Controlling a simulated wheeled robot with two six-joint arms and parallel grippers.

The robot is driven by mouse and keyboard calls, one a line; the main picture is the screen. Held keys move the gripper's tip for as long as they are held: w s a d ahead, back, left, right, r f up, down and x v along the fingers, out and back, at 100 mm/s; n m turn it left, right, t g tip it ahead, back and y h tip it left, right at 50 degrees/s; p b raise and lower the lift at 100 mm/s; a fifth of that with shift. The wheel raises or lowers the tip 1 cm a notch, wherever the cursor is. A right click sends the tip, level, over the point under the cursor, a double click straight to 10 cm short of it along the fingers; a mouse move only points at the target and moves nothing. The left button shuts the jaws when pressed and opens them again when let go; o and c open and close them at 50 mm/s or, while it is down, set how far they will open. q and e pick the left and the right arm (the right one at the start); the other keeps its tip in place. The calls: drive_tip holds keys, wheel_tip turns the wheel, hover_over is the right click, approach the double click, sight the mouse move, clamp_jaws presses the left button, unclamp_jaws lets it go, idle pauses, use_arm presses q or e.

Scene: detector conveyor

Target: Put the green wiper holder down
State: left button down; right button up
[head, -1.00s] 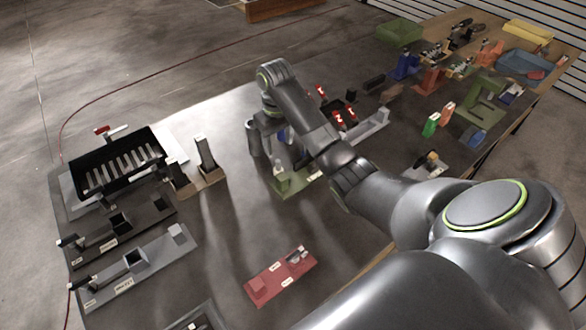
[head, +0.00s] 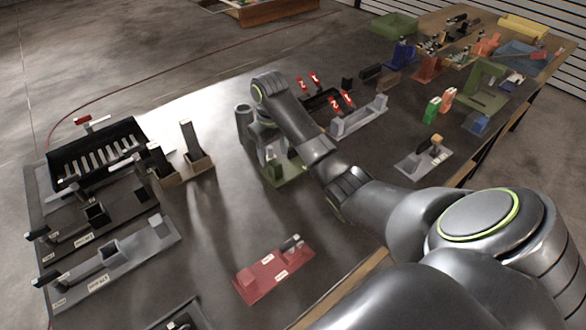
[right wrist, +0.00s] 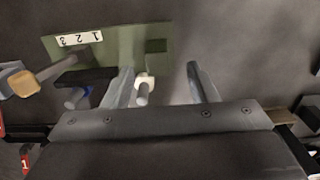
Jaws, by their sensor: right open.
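The green holder is a flat green plate (head: 287,172) lying on the table under my right gripper in the head view, partly hidden by the gripper. In the right wrist view the green plate (right wrist: 122,46) has a white label with numbers at its left. A dark block, a small green block and rods with blue and white ends show at it. My right gripper (right wrist: 160,70) is open, its fingers apart near the plate's edge. A white-ended grey rod (right wrist: 143,88) is beside the left finger; I see nothing clamped. My left gripper is out of view.
A red plate (head: 273,275) lies nearer on the table. A black tray (head: 97,157) and grey fixtures (head: 110,258) stand at left. A grey rack (head: 360,116) is just behind right; green and orange bottles (head: 431,110) stand farther right. The table between is clear.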

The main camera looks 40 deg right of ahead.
sight(274, 162)
drive_tip(key=shift+f+b, duration=0.85)
drive_tip(key=shift+f, duration=0.4)
drive_tip(key=shift+w+d+f, duration=0.15)
drive_tip(key=shift+f, duration=1.95)
drive_tip(key=shift+w, duration=0.1)
clamp_jaws()
